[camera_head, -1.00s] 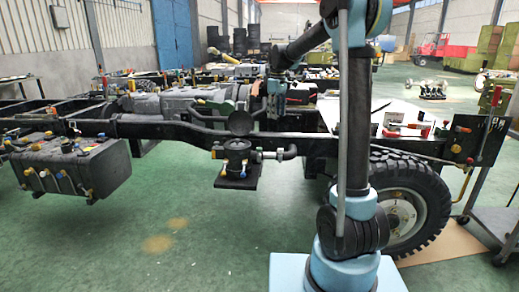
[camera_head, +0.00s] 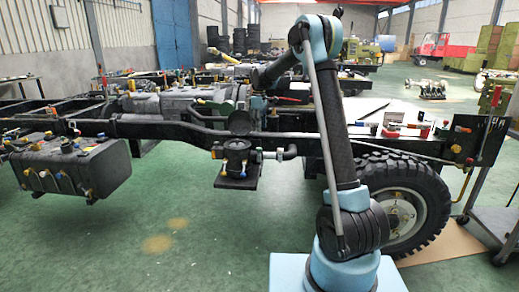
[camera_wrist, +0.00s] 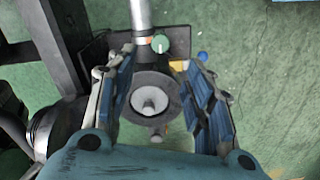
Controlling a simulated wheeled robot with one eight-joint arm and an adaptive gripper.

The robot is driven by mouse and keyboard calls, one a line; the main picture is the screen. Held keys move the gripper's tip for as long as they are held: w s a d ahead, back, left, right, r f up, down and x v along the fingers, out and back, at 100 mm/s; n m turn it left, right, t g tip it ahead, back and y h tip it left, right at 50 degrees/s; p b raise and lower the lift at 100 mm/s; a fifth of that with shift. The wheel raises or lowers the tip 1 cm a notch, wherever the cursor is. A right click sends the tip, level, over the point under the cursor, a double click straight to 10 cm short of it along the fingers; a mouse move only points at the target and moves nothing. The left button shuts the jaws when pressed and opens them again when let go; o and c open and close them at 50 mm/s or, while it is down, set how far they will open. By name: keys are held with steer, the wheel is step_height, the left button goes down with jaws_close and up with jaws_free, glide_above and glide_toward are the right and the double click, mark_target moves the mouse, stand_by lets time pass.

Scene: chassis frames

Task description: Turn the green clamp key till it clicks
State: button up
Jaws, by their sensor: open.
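A small round green key (camera_wrist: 160,44) with a white mark shows in the wrist view. It sits at the pipe (camera_wrist: 141,14), just beyond a dark round housing with a pale centre (camera_wrist: 150,98). My gripper (camera_wrist: 160,64) is open and empty, its blue-padded fingers either side of the housing and the key; neither finger visibly touches the key. In the head view my gripper (camera_head: 258,103) is above the frame rail, over the black filter housing (camera_head: 237,156). I cannot make out the key clearly there.
A blue knob (camera_wrist: 202,56) is close to the right finger in the wrist view. The dark frame rail (camera_head: 190,133) runs across the head view. A black tank (camera_head: 70,168) hangs at the left, and a wheel (camera_head: 405,205) stands at the right. Green floor lies open in front.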

mark_target(259, 148)
step_height(259, 148, down, 12)
steer(key=shift+f, duration=0.2)
steer(key=shift+c, duration=0.4)
steer(key=c, duration=1)
